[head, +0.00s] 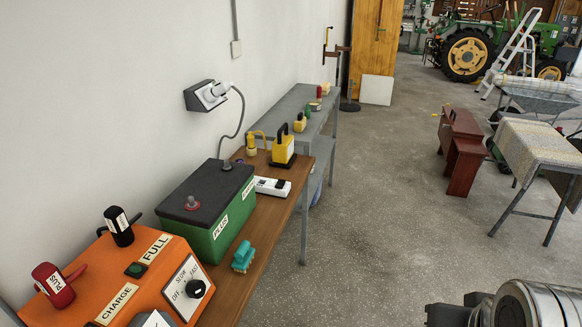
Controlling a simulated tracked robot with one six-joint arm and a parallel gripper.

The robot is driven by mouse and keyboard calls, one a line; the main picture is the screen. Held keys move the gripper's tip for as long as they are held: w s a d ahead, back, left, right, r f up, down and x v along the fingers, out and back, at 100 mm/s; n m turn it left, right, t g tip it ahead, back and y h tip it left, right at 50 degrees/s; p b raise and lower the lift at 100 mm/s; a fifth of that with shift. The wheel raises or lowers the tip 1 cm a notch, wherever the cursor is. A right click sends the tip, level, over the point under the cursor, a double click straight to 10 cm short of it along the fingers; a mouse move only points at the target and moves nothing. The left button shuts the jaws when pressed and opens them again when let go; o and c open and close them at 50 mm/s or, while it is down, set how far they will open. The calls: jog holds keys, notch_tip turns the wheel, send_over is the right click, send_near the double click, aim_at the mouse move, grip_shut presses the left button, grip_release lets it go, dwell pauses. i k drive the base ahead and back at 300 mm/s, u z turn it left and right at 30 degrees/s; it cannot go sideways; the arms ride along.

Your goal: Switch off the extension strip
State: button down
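The white extension strip (270,187) lies on the brown wooden bench (285,212), just behind the green battery. Small dark marks show on its top; it is too small to tell a switch or its position. The battery hides part of the area in front of it. My gripper's fingers are not in view. Only metal parts of my own arm show at the bottom right, well apart from the strip.
An orange charger (115,272) and a green battery (208,205) stand nearer on the bench. A teal brush (243,256) lies at its edge. A yellow lamp (283,147) stands behind the strip. A cable hangs from the wall socket (205,95).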

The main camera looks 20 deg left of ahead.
aim_at(280, 184)
jog(key=u, duration=0.2)
jog(key=i, duration=0.7)
jog(key=u, duration=0.6)
jog(key=i, duration=0.45)
jog(key=u, duration=0.3)
